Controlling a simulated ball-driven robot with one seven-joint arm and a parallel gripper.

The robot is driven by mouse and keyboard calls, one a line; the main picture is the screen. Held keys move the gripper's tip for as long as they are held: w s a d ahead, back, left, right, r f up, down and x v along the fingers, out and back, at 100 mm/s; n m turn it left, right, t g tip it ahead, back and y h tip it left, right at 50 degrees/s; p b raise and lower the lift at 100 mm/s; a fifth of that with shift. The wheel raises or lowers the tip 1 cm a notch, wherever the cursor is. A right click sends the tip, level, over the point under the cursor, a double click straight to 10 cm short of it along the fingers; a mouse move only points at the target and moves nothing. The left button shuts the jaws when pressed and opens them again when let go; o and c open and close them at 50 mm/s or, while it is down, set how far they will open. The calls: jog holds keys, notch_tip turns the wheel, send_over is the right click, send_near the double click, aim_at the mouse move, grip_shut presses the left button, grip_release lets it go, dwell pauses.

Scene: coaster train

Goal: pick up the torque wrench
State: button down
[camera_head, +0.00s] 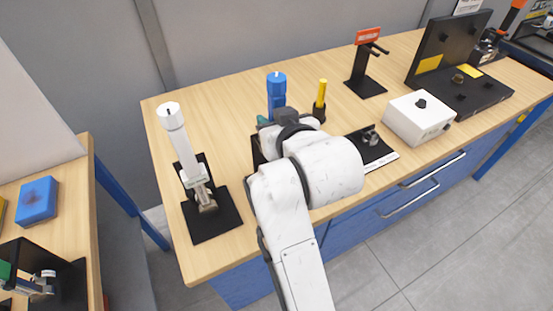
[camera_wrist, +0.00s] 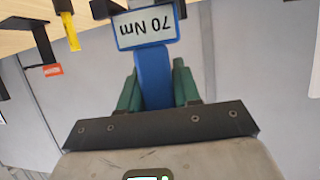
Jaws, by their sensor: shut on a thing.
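The torque wrench is blue and stands upright at the middle of the bench in the head view (camera_head: 277,88); my arm hides its lower part. In the wrist view its blue body (camera_wrist: 153,75) carries a white label reading "70 Nm". My gripper, with green fingers (camera_wrist: 157,85), is shut on the blue body from both sides just below the label. In the head view my gripper (camera_head: 268,121) is mostly hidden behind my own wrist. I cannot tell whether the wrench is clear of its support.
A white-topped tool (camera_head: 178,135) stands in a black holder at left. Close right of the wrench is a yellow-handled tool (camera_head: 321,93); beyond are a black stand (camera_head: 365,75), a white box (camera_head: 419,116) and a black case (camera_head: 459,72). The bench's back left is clear.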

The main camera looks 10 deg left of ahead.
dwell(0.6)
jog(key=shift+r, duration=0.15)
jog(key=shift+r, duration=0.15)
